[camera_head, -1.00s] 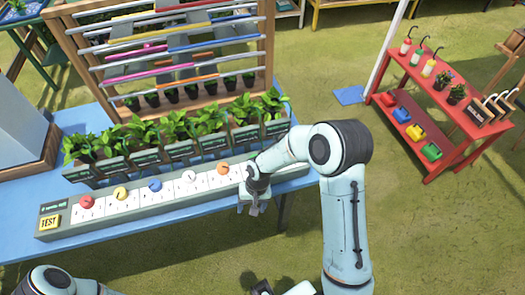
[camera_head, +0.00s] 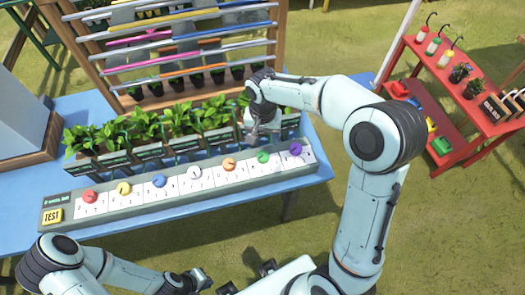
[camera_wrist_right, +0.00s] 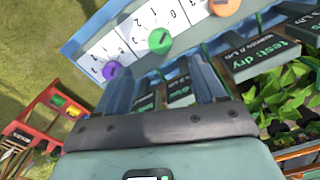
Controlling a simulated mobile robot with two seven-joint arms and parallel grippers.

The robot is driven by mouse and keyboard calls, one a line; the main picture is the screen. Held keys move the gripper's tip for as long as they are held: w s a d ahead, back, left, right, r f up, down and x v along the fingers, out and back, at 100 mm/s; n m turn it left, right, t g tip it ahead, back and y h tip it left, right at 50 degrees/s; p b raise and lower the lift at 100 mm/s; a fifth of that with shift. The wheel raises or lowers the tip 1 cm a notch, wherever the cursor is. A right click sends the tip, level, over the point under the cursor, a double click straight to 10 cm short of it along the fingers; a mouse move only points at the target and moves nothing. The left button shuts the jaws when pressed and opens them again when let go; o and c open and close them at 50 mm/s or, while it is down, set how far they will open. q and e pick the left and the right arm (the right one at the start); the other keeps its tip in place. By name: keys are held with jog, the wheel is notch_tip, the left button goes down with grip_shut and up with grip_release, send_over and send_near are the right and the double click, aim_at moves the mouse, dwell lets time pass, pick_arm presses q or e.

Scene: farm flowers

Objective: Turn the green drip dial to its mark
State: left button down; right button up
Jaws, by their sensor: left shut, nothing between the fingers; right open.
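The green drip dial (camera_head: 263,157) sits on a white numbered plate near the right end of the panel (camera_head: 150,207), between the orange dial (camera_head: 228,164) and the purple dial (camera_head: 296,149). It also shows in the right wrist view (camera_wrist_right: 160,41), beyond and between my fingertips, with a dark pointer on its face. Its mark is too small to make out. My right gripper (camera_head: 258,136) is open and empty, just behind and above the green dial, apart from it; its fingers also show in the right wrist view (camera_wrist_right: 160,70). My left gripper (camera_head: 200,279) is shut and empty at the bottom, away from the panel.
Red, yellow, blue and white dials fill the panel's left part, beside the yellow TEST button (camera_head: 53,215). Potted seedlings (camera_head: 150,138) with labels stand right behind the panel, close to my right gripper. A slatted rack (camera_head: 180,50) rises behind them. A red stand (camera_head: 460,90) is at right.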

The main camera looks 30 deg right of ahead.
aim_at(263, 155)
notch_tip(263, 155, down, 10)
jog(key=shift+f, duration=0.15)
dwell(0.3)
jog(key=c, duration=1.1)
